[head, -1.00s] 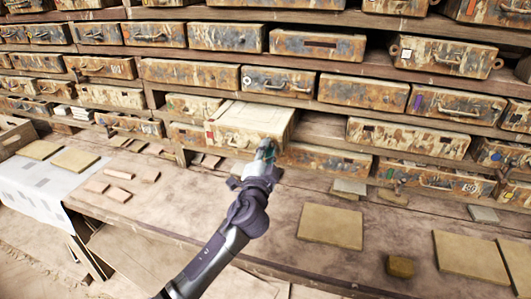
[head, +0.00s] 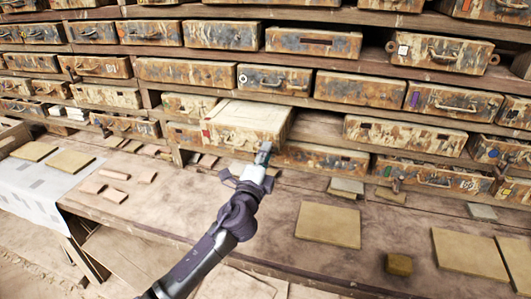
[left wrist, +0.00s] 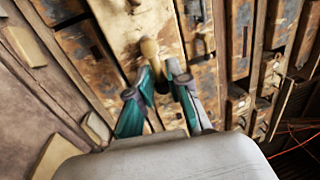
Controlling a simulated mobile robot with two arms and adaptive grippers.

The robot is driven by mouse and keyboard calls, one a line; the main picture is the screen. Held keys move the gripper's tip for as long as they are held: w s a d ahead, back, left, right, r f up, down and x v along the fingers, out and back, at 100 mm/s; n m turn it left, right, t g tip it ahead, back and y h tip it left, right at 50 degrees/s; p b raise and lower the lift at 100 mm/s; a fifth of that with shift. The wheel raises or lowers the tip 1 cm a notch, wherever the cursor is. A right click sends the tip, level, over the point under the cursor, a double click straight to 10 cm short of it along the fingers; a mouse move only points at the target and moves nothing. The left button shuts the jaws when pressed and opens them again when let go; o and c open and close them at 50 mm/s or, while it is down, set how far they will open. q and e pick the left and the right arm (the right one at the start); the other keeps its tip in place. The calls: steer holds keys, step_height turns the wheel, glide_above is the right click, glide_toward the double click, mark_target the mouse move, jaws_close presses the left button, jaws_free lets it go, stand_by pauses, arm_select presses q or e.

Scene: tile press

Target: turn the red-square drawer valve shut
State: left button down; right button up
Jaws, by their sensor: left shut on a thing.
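A worn drawer with a pale top (head: 245,112) sticks out of the lower rack in the head view, with a red mark (head: 206,134) at the left of its front. My left gripper (head: 263,154) is at the front of this drawer, near its lower right part. In the left wrist view, my left gripper (left wrist: 170,75) has its teal fingers close around a rounded tan-brown handle (left wrist: 149,48). The fingers are shut on it; their exact contact is hard to see. In the head view, the gripper hides part of the drawer front. My right gripper is not in view.
Rows of rusty drawers (head: 360,90) fill the rack behind. On the bench in front lie flat tan tiles (head: 328,224), a small block (head: 398,264) and pinkish pieces (head: 115,174). A white sheet (head: 35,188) covers the left end. The bench right of my arm has bare room.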

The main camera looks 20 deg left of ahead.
arm_select(q)
steer(key=shift+f, duration=0.1)
steer(key=c, duration=1.3)
jaws_free()
steer(key=shift+o, duration=0.2)
steer(key=shift+s, duration=0.1)
steer(key=s+f, duration=0.2)
steer(key=s, duration=0.9)
steer(key=shift+s+a+f, duration=0.15)
steer(key=shift+s+a, duration=0.05)
steer(key=shift+s, duration=0.1)
